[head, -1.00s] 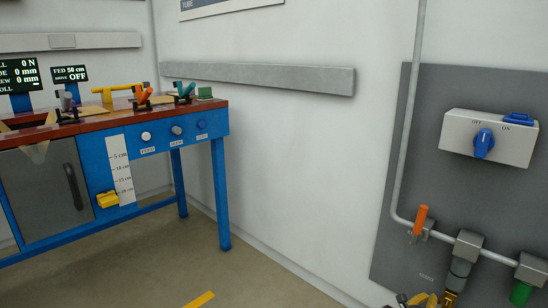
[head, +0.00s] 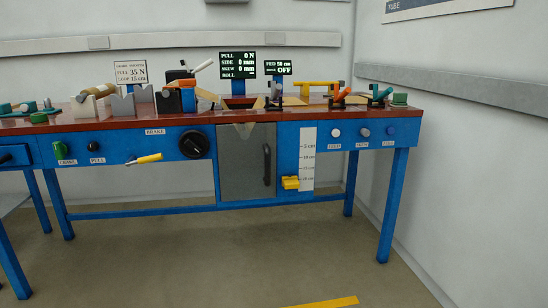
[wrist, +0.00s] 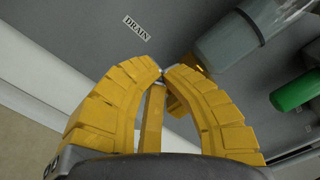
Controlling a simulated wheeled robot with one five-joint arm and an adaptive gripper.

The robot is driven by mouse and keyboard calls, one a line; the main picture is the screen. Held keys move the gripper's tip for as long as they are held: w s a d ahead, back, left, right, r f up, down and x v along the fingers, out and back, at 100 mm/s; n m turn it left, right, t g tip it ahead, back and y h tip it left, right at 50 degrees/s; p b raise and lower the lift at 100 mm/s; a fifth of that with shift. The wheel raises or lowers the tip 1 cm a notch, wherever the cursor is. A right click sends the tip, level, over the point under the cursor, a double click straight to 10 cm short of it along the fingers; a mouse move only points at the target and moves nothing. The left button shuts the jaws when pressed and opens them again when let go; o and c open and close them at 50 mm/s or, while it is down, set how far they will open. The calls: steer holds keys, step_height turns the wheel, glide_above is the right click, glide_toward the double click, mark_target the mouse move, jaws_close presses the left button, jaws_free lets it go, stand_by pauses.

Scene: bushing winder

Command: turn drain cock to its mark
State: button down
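My gripper (wrist: 164,72) has yellow, bowed fingers in the wrist view. Their tips nearly meet, with a small silvery piece between them. The drain cock is mostly hidden by the fingers. A brass-coloured part (wrist: 198,60) shows behind the right fingertip, under a grey cylinder (wrist: 228,40). Yellow bars show between the fingers; I cannot tell whether they belong to the cock or to my gripper. A DRAIN label (wrist: 134,27) is on the grey panel (wrist: 180,22) at the upper left. No mark for the cock can be made out. The head view shows neither gripper nor cock.
A green cylinder (wrist: 294,91) is at the right of the wrist view, near my right finger. In the head view a blue workbench (head: 238,165) stands against the wall with readouts and knobs.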

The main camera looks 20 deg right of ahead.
steer(key=a+p, duration=0.2)
steer(key=a, duration=0.1)
steer(key=a+p, duration=0.1)
steer(key=shift+w+a, duration=0.35)
steer(key=shift+w, duration=0.05)
steer(key=s+d+b, duration=0.1)
steer(key=d+b, duration=0.4)
steer(key=shift+s+d, duration=0.35)
steer(key=shift+d, duration=0.05)
stand_by(0.7)
steer(key=shift+w+r, duration=0.1)
steer(key=shift+w, duration=0.25)
stand_by(0.4)
